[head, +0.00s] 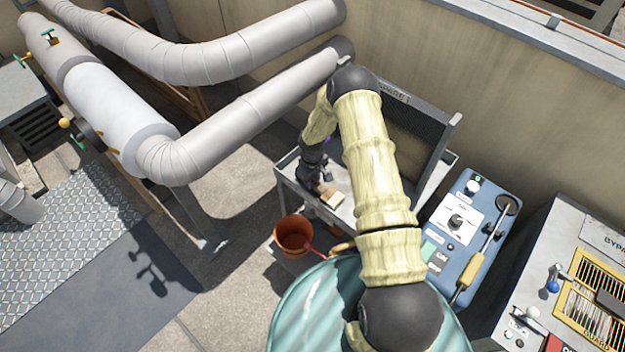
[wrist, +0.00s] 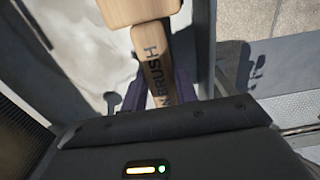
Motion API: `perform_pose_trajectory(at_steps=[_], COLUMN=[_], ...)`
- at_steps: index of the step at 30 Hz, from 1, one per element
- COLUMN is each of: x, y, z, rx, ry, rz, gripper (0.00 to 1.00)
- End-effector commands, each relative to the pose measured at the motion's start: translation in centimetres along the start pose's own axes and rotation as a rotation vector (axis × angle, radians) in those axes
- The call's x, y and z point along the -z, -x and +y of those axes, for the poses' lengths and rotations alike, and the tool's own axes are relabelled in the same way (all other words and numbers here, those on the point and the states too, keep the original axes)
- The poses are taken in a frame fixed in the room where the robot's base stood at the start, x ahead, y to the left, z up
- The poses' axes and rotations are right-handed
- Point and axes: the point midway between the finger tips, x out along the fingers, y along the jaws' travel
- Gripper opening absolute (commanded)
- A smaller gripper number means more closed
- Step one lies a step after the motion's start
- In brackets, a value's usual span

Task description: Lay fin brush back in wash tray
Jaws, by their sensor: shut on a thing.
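The fin brush (head: 332,198) has a pale wooden head and handle. In the wrist view its handle (wrist: 154,65), lettered "BRUSH", runs up from my gripper to the wooden block at the top edge. My gripper (head: 318,183) is shut on the handle; its purple-grey fingers (wrist: 158,90) show on both sides. The brush is over a grey metal tray (head: 291,187), which looks like the wash tray, near its front left part. The tray's pale floor (wrist: 80,45) shows beside the brush. I cannot tell whether the brush touches it. My arm hides part of the tray.
A dark finned panel (head: 415,130) stands at the tray's back. An orange bucket (head: 293,234) is below the tray's front. A blue control box (head: 468,235) stands to the right, a teal ribbed drum (head: 310,310) in front. Thick grey pipes (head: 240,120) run at the left.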

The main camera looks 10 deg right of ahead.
Motion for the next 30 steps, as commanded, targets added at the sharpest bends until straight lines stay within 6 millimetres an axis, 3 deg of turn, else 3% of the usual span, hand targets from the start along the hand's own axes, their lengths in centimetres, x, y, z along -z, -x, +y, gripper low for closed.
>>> perform_pose_trajectory(at_steps=[13,14,16,30], x=[0.01,0.01,0.00,0.05], y=[-0.88,-0.74,-0.72,0.08], z=[0.03,0.04,0.03,0.07], rx=[-0.001,-0.001,-0.001,-0.002], ry=[0.000,0.000,0.000,0.000], rz=[0.001,0.001,0.001,0.002], gripper=[0.09,0.35,0.48,0.51])
